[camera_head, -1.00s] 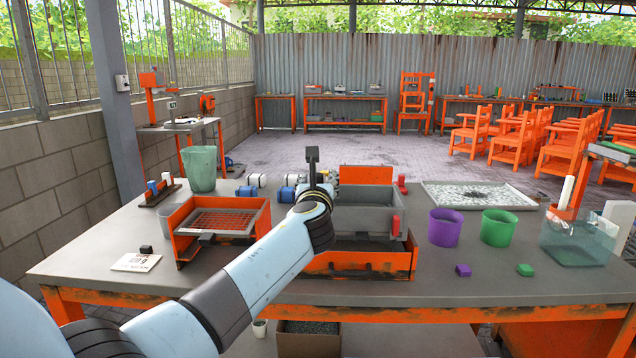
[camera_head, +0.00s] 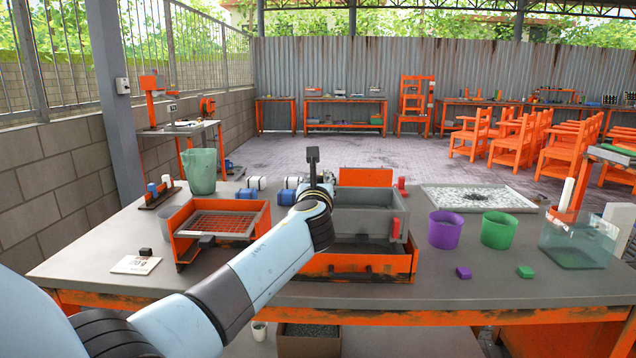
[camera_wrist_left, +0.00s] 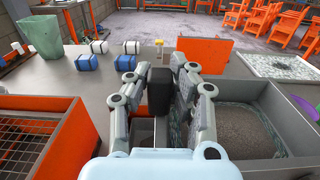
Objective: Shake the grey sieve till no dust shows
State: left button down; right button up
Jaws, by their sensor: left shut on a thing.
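The grey sieve (camera_head: 368,222) is a grey box at the orange tray (camera_head: 345,264) in the middle of the bench. A red tab shows at its right front. In the left wrist view the sieve (camera_wrist_left: 283,108) is at the right, with a dark grainy grey surface inside its walls. I cannot tell how much of that is dust. My left gripper (camera_head: 313,165) is at the sieve's left side. In the wrist view its fingers (camera_wrist_left: 160,90) are shut on a black grip, apparently the sieve's handle. The fingers hide where grip and box join. My right gripper is out of view.
An orange sieve frame (camera_head: 222,220) stands to the left. Purple (camera_head: 445,232) and green (camera_head: 497,231) pots, a speckled tray (camera_head: 480,197) and a clear tank (camera_head: 578,245) stand right.

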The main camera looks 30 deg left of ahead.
pick_arm(q)
jog(key=s+a, duration=0.1)
jog(key=a, duration=0.1)
jog(key=s+a+p, duration=0.1)
jog(key=shift+s+a+p, duration=0.15)
jog(key=shift+a+p, duration=0.15)
jog(key=shift+a, duration=0.05)
jog(key=c, duration=1.1)
grip_release()
jog(key=v, duration=1.2)
jog(key=shift+s, duration=0.1)
